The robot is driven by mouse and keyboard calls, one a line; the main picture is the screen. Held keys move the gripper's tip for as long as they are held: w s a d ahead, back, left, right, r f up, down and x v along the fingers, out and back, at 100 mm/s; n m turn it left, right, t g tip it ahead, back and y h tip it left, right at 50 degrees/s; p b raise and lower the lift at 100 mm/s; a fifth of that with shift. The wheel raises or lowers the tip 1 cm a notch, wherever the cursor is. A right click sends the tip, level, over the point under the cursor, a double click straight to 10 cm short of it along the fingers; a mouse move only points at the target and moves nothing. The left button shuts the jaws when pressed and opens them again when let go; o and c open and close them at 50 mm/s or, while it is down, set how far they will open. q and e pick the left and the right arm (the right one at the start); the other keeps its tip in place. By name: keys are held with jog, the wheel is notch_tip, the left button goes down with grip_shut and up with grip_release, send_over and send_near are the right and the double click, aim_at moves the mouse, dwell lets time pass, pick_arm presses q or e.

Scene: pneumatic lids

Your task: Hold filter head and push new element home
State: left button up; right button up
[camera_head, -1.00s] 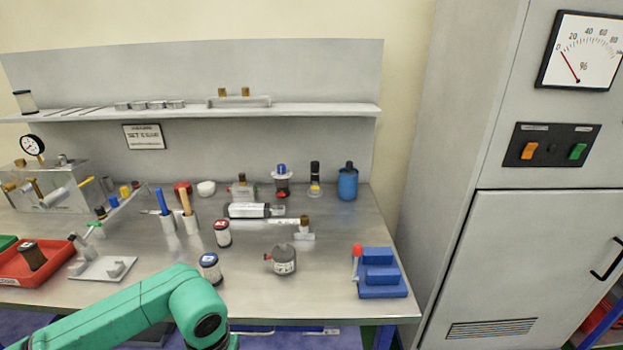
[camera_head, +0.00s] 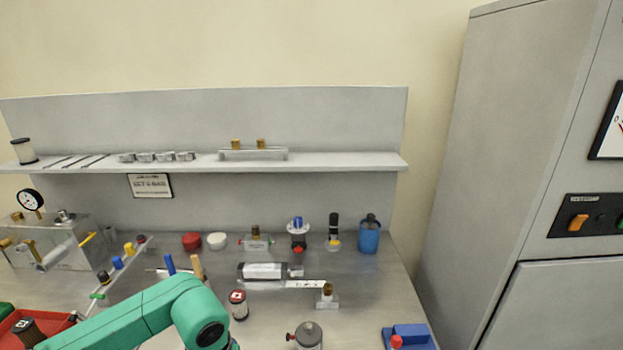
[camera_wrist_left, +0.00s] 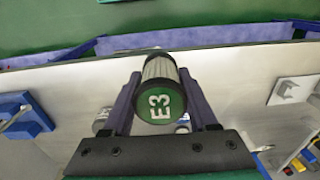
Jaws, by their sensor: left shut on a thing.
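My left gripper (camera_wrist_left: 159,78) is shut on a pleated filter element (camera_wrist_left: 160,68) with a green end cap marked E3, seen end-on between its two purple fingers in the left wrist view. In the head view only a green stretch of my left arm (camera_head: 140,315) shows; its gripper is out of frame. My right gripper is in neither view. A grey round housing with a red knob (camera_head: 309,336) stands at the bottom edge of the head view; it may be the filter head, but I cannot tell. A red-capped element (camera_head: 239,305) stands upright on the bench.
A blue stepped block (camera_head: 411,335) sits at the bench's right front. A shelf (camera_head: 340,161) spans the back. A grey cabinet (camera_head: 500,130) is to the right.

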pick_arm(q)
jog(key=w+d+r, duration=0.4)
jog(key=w+d, duration=0.4)
jog(key=w, duration=0.1)
jog(key=w+d+r, duration=0.5)
jog(key=w+d, duration=0.3)
jog(key=shift+w, duration=0.35)
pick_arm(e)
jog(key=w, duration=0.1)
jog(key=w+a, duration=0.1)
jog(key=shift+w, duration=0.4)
pick_arm(q)
jog(key=shift+a, duration=0.15)
